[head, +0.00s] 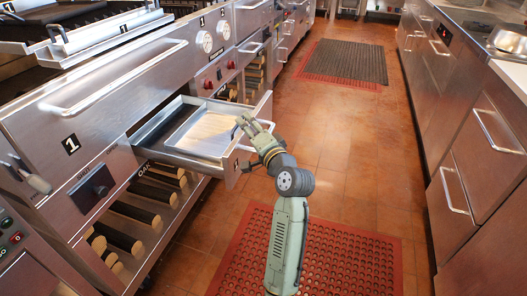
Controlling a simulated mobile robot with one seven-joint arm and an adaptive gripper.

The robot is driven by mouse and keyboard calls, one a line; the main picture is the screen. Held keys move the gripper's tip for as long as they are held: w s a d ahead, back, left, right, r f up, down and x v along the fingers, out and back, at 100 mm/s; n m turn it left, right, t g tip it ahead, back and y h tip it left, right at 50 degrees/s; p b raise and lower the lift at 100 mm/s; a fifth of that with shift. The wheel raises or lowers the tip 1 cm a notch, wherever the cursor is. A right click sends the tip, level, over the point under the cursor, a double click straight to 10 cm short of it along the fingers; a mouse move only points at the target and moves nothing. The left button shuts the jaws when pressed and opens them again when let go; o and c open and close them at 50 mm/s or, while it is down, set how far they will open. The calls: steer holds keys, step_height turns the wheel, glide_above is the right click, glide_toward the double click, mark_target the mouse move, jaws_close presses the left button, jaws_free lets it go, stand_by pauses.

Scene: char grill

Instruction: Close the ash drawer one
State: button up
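The ash drawer (180,150) is a shallow metal drawer pulled out from the grill front, right of the panel marked 1. A pale, flat tray or layer of ash (203,134) shows inside it. The drawer's front panel and bar handle face right, toward the aisle. My gripper (244,121) is at the top of the drawer's front edge, its fingers over or against it. I cannot tell whether they touch. The fingers are small and partly overlap the drawer front, so their opening is unclear. My wrist hides part of the drawer front and handle.
The steel grill front with a long bar handle (118,82) runs along the left. Log storage (135,215) lies under the drawer. A red perforated mat (335,262) covers the near floor. Steel cabinets (485,165) line the right.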

steer(key=d+f+m+g+h, duration=0.15)
steer(key=d+f+m, duration=0.25)
steer(key=d+f, duration=0.55)
steer(key=p+x, duration=0.1)
steer(key=x, duration=0.9)
steer(key=shift+w+r, duration=0.15)
steer(key=shift+w, duration=0.15)
steer(key=shift+c, duration=0.5)
jaws_close()
